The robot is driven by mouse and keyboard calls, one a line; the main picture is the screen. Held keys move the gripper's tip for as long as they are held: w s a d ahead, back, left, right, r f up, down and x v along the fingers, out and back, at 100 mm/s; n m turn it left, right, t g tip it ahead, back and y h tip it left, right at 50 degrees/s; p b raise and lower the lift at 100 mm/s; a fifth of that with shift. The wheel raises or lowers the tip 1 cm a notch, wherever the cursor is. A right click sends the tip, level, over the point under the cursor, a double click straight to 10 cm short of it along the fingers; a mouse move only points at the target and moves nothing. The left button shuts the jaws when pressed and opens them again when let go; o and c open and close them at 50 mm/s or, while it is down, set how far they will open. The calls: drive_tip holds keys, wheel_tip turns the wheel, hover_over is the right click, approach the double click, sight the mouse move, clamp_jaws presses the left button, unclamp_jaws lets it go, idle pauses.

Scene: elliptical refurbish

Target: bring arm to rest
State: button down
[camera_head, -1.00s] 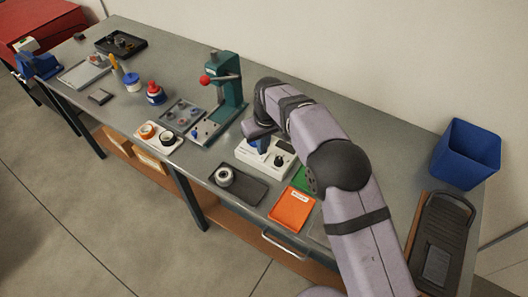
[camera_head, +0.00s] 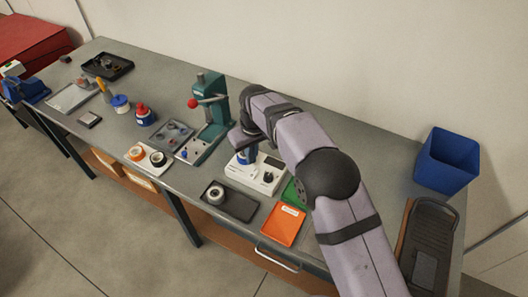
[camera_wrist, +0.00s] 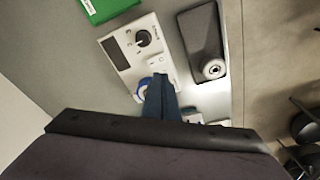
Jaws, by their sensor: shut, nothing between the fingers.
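My gripper (camera_head: 246,158) points down over the left part of a white device with a black knob (camera_head: 255,176) on the bench. In the wrist view the blue fingers (camera_wrist: 160,98) are together, with nothing seen between them. A blue and white round part of the device (camera_wrist: 144,88) shows beside the fingertips. I cannot tell whether the tips touch the device. My arm reaches in from the lower right and hides part of the bench.
In front of the device are a dark tray (camera_head: 238,207) with a metal ring (camera_head: 215,195) and an orange tray (camera_head: 283,226). A green tray (camera_wrist: 108,7) is near the device. A green press (camera_head: 212,112) stands left of my gripper; a blue bin (camera_head: 447,160) stands right.

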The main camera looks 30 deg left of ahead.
drive_tip(key=w+d+r+m+h+b, duration=0.1)
drive_tip(key=w+d+r+m, duration=0.15)
drive_tip(key=d, duration=1.05)
drive_tip(key=w+d+r+m, duration=0.1)
drive_tip(key=d+r+m, duration=0.15)
drive_tip(key=d, duration=0.95)
drive_tip(key=s+d+f+m, duration=0.1)
drive_tip(key=s+d+m, duration=0.2)
drive_tip(key=s+d, duration=0.6)
drive_tip(key=s+d+f+m+g+b, duration=0.1)
drive_tip(key=s+d+m, duration=0.3)
drive_tip(key=s+d, duration=0.6)
drive_tip(key=d+f, duration=0.1)
drive_tip(key=d, duration=0.1)
drive_tip(key=shift+d+f+h, duration=0.2)
drive_tip(key=shift+d+h, duration=0.1)
